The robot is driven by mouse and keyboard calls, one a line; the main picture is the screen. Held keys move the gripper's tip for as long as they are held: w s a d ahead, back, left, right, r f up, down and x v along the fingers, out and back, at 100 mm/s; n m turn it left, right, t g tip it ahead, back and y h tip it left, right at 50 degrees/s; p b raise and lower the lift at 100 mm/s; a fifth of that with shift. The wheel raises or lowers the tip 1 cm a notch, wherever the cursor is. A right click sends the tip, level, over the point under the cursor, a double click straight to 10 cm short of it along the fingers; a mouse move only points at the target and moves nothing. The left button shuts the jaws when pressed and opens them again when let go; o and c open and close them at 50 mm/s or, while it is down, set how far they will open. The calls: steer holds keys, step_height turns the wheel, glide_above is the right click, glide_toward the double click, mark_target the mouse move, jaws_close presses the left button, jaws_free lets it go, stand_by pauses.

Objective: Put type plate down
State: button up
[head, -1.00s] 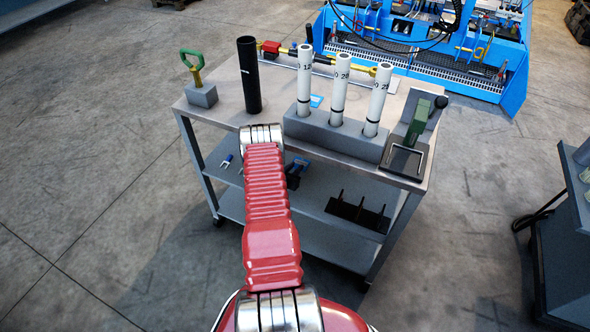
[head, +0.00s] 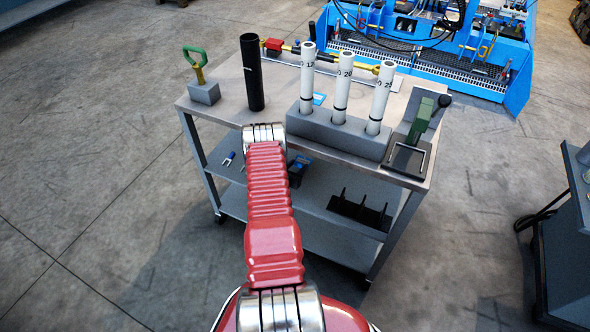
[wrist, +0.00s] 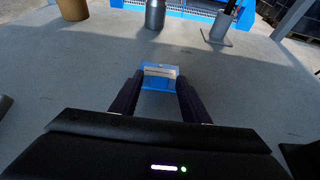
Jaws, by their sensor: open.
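A small blue plate with a pale, silvery label (wrist: 160,73), which looks like the type plate, is in the wrist view on or just above a grey surface. My gripper (wrist: 159,80) has its two dark fingers on either side of the plate's near part. The jaws are open. Whether the fingers touch the plate or the plate lies flat cannot be told. In the head view, my red arm reaches down to the trolley's front edge and its end is hidden there.
The grey trolley (head: 208,119) carries a black tube (head: 252,75), a grey block (head: 330,133) with three white tubes, a green-handled tool (head: 195,65) and a green device (head: 418,120). A black rack (head: 360,214) is on its lower shelf. A metal cylinder (wrist: 155,15) stands beyond the plate.

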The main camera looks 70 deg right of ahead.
steer(key=shift+r, duration=0.1)
steer(key=v, duration=1.2)
steer(key=shift+r, duration=0.1)
stand_by(0.7)
